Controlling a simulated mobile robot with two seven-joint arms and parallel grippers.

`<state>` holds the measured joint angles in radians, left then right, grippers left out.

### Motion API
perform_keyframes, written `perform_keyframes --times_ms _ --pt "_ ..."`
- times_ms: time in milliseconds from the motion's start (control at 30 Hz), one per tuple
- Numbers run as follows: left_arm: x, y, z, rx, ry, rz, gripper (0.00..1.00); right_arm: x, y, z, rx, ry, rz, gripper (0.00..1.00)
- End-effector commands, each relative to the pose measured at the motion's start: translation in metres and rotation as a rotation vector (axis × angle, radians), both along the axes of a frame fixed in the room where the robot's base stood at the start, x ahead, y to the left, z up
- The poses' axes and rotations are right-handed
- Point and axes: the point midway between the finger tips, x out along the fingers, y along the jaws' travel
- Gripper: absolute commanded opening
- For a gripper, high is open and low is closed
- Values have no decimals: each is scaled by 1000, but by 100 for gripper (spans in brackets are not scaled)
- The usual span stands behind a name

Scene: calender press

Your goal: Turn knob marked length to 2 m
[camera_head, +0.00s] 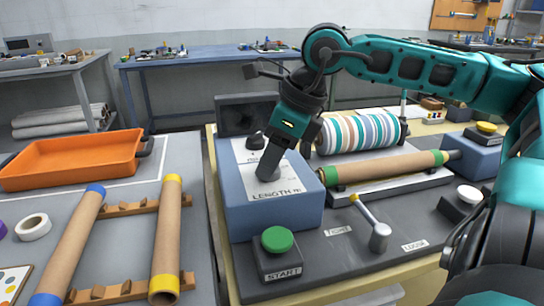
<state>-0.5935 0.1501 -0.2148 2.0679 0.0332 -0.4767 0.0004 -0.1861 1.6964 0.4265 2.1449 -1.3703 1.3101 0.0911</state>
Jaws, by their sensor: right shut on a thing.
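The blue control box (237,212) stands at the left of the press, with a white label plate (283,189) reading LENGTH on its sloped top. My right gripper (266,177) reaches down onto this plate from the upper right. It is shut on the length knob, which the fingers hide almost wholly. The knob's pointer and most of the scale marks are covered, so its setting cannot be read. My left gripper is not in view.
A green START button (277,240) stands in front of the box. A lever (378,236), a striped roll (358,132) and a cardboard tube (390,167) lie to the right. An orange tray (72,160) and tubes on a rack (166,240) are at the left.

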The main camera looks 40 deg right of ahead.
Motion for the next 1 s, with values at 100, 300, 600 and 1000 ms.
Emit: perform_keyframes --times_ms 100,300,600,1000 --pt "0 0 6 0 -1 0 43 1 -1 3 0 -1 105 12" --pt "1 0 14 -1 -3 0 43 2 -2 3 0 0 275 12" --pt "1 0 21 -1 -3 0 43 3 -2 2 -1 0 457 12" --pt "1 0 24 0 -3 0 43 3 -2 0 -3 -2 543 12"
